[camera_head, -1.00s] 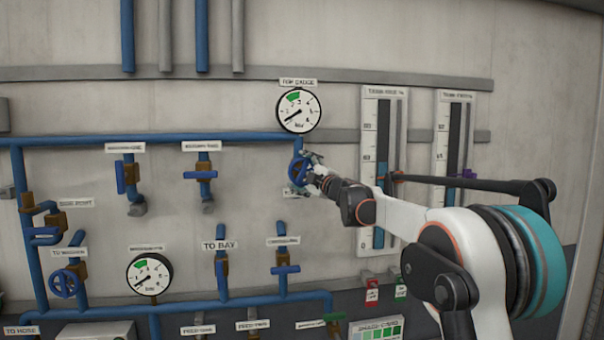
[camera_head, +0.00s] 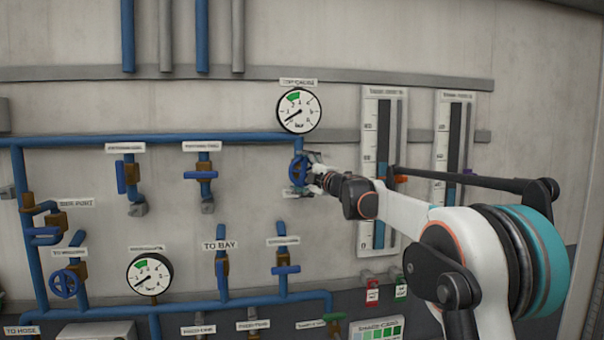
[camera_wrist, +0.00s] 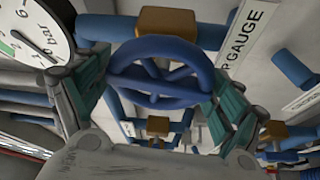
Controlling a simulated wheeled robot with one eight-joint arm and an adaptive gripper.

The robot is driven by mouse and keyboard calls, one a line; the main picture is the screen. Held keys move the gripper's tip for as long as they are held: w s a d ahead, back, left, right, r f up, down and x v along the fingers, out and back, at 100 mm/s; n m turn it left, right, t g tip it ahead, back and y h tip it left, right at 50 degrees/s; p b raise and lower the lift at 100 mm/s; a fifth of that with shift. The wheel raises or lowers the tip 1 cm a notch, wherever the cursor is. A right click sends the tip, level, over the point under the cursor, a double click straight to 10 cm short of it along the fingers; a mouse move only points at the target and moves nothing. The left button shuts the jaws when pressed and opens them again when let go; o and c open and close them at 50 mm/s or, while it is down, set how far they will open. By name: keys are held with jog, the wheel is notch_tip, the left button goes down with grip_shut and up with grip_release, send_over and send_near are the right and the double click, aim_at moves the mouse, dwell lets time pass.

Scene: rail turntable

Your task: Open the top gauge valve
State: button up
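The top gauge valve has a blue handwheel (camera_head: 298,170) below the round top gauge (camera_head: 299,111), on a short blue drop pipe. In the wrist view the spoked handwheel (camera_wrist: 160,92) faces me, with its brown valve body (camera_wrist: 168,20) behind. My gripper (camera_head: 312,174) is at the wheel's right side in the head view. In the wrist view my gripper's (camera_wrist: 157,65) teal-padded fingers are spread on either side of the rim; firm contact is not clear. The gauge's needle points to the lower left, outside the green band.
Blue pipes with other valves, such as a blue handwheel (camera_head: 64,283) and a lever (camera_head: 200,175), cover the wall to the left. A lower gauge (camera_head: 150,275) sits below. Two tall level indicators (camera_head: 369,100) stand right of the valve, partly behind my arm.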

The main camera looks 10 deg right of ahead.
jog(key=shift+s, duration=0.1)
dwell(0.4)
jog(key=v, duration=1.1)
jog(key=shift+s+d, duration=0.2)
jog(key=shift+s, duration=0.15)
jog(key=s+d+f+m+g+h+b, duration=0.15)
jog(key=s+f+m+h+b, duration=0.35)
jog(key=s+f+m+b, duration=0.6)
jog(key=s+d+f+m+g+h+b, duration=0.1)
jog(key=s+d+f+m+h+b, duration=0.2)
jog(key=s+f+m+h+b, duration=0.7)
jog(key=s+a+f+g+y+b, duration=0.2)
jog(key=s+f, duration=0.7)
jog(key=f, duration=0.5)
jog(key=s+a+f+g+y+b, duration=0.3)
jog(key=s+f+b, duration=0.2)
jog(key=s+f, duration=0.5)
jog(key=s+a+f+g+y+b, duration=0.3)
jog(key=s+f, duration=0.6)
jog(key=f, duration=0.8)
jog(key=shift+s+a+f+b, duration=0.3)
jog(key=shift+s+b, duration=0.1)
jog(key=shift+b, duration=0.4)
